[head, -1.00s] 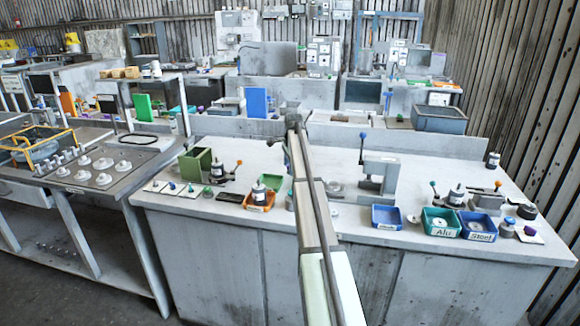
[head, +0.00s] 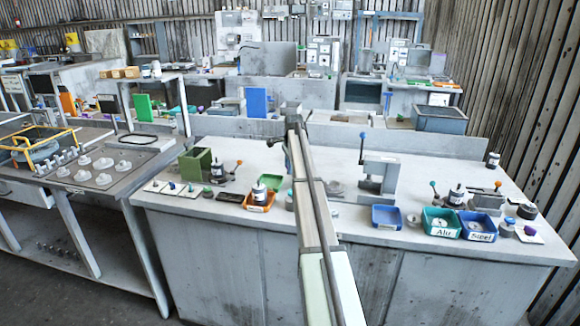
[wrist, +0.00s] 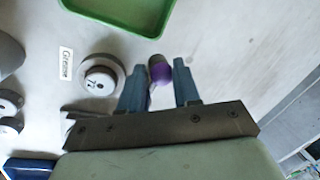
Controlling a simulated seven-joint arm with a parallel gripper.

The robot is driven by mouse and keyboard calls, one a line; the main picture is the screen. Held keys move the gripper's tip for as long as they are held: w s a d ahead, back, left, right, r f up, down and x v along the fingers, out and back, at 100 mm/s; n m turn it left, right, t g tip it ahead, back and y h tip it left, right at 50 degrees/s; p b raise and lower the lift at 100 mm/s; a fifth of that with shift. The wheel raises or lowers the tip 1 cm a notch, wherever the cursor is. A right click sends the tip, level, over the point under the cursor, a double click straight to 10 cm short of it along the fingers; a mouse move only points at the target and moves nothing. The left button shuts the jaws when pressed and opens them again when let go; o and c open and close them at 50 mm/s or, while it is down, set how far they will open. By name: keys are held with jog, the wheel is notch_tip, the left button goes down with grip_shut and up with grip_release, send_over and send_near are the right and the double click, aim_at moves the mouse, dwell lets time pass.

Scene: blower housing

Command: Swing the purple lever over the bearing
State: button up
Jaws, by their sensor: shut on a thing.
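In the wrist view the round purple knob of the lever (wrist: 161,70) sits between the two blue-grey fingers of my gripper (wrist: 160,80). The gripper is shut on it. Left of the fingers is a round grey fixture (wrist: 102,76) with a white marked top. I cannot tell whether the bearing is in it. In the head view my own arm hides the gripper and the purple lever.
A green tray (wrist: 120,25) lies beyond the fingers in the wrist view, near a printed label (wrist: 66,64). On the bench, an orange tray (head: 258,207), a blue bin (head: 386,216) and a grey press (head: 378,175) stand around my arm. The bench's back middle is fairly clear.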

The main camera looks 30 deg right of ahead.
jog(key=n, duration=0.1)
jog(key=s+n, duration=0.1)
jog(key=n, duration=0.1)
jog(key=a+n, duration=0.1)
jog(key=shift+s+r+y, duration=0.1)
jog(key=shift+s+y, duration=0.15)
jog(key=shift+y, duration=0.15)
jog(key=s+n, duration=0.1)
jog(key=n, duration=0.1)
jog(key=s+n, duration=0.1)
jog(key=n, duration=0.2)
jog(key=shift+a+y, duration=0.1)
jog(key=shift+y, duration=0.3)
jog(key=n, duration=0.1)
jog(key=s+n, duration=0.1)
jog(key=n, duration=0.1)
jog(key=n+g, duration=0.1)
jog(key=shift+s+d+y, duration=0.25)
jog(key=shift+s+y, duration=0.05)
jog(key=shift+s, duration=0.1)
jog(key=shift+s+d+n+g, duration=0.2)
jog(key=shift+s+n, duration=0.1)
jog(key=shift+n, duration=0.55)
jog(key=shift+s+d+n+g, duration=0.1)
jog(key=shift+s+d+n, duration=0.15)
jog(key=shift+n, duration=0.55)
jog(key=shift+s+d+n+g, duration=0.15)
jog(key=shift+s+n, duration=0.15)
jog(key=shift+n, duration=0.55)
